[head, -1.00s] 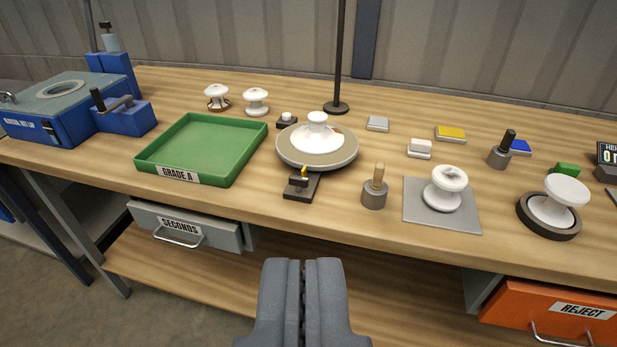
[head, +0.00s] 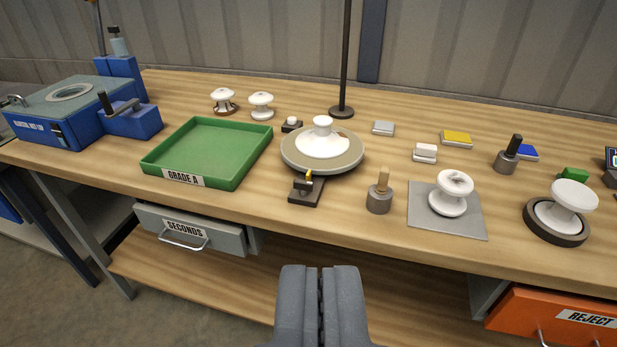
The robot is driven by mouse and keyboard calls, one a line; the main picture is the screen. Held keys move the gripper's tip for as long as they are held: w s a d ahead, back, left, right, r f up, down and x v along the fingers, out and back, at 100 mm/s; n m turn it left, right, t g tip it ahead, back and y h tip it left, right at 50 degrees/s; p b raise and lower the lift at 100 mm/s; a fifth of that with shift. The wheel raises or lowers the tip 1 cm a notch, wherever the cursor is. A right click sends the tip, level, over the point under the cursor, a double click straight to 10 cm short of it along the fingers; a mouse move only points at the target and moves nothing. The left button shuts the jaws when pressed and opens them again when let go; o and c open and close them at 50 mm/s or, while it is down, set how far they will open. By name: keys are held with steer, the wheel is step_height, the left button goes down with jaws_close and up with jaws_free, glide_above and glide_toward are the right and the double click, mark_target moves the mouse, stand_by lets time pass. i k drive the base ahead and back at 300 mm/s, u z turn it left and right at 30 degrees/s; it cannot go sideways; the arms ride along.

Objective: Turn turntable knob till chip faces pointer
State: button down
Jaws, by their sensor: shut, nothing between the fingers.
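A round turntable (head: 350,164) stands mid-bench with a white insulator (head: 322,145) upright on it. A small brownish patch shows on the insulator's right rear side; I cannot tell if it is the chip. A yellow pointer (head: 309,174) on a dark block (head: 305,190) stands at the turntable's front edge. A grey knob with a wooden peg (head: 380,193) stands front right of the turntable; I cannot tell whether it turns it. My gripper (head: 321,270) is shut and empty, in front of the bench and well apart from the turntable.
A green tray (head: 210,150) marked Grade A is at left. A white insulator on a grey mat (head: 475,225) and one on a dark ring (head: 540,233) stand at right. A thin black post (head: 344,60) rises behind the turntable. The seconds drawer (head: 205,235) juts out below.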

mark_target(303, 186)
steer(key=u, duration=0.8)
steer(key=i, duration=0.85)
steer(key=u, duration=1.05)
steer(key=i, duration=0.4)
steer(key=z, duration=1.8)
